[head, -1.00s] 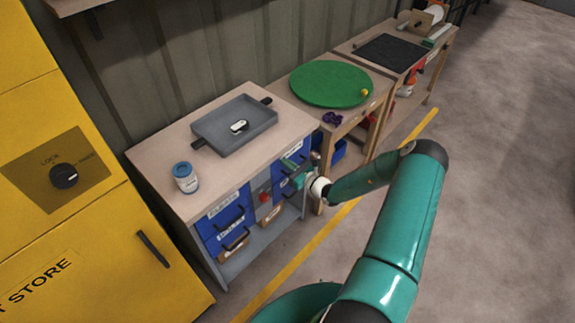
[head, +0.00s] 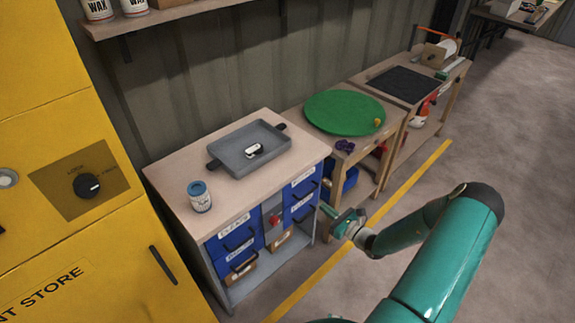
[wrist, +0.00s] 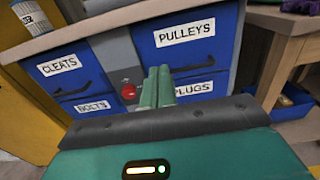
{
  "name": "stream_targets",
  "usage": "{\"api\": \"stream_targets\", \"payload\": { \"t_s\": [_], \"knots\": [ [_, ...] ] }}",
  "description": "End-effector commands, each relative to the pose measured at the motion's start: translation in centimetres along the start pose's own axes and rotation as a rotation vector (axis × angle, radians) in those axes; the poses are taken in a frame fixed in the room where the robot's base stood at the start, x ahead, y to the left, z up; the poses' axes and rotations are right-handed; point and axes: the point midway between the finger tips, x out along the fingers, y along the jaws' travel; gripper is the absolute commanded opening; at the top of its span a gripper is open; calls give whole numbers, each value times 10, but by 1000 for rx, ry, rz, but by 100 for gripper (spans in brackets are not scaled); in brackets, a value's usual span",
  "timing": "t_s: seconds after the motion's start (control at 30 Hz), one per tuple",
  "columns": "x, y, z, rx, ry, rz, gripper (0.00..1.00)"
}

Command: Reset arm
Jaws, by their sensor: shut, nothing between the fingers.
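My gripper (head: 328,212) is at the end of my teal arm, in front of the right side of the workbench with blue drawers. In the wrist view its two fingers (wrist: 157,87) are together and empty, pointing at the drawer fronts. A drawer labelled PULLEYS (wrist: 200,35) is at the upper right, with the PLUGS drawer (wrist: 205,88) below it. The CLEATS drawer (wrist: 65,75) and the BOLTS drawer (wrist: 92,108) are on the left. All these drawers look closed. A red knob (wrist: 128,91) sits on the grey panel between them.
A grey tray (head: 225,155) holding a small white and black item and a blue-lidded can (head: 199,197) stand on the bench top. A green round mat (head: 345,111) lies on the neighbouring table. A yellow cabinet (head: 60,130) stands at left. Open floor (head: 500,140) lies to the right.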

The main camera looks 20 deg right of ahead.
Motion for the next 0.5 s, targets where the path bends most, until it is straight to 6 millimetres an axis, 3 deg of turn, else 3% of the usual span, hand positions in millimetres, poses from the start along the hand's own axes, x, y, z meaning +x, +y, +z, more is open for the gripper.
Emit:
{"api": "stream_targets", "payload": {
  "t_s": [0.17, 0.27, 0.5],
  "knots": [
    [0, 2, 2, -5, 1, 8, 0],
    [5, 8, 13, -42, 11, 56, 0],
    [29, 58, 75, -273, 80, 362, 0]
  ]
}}
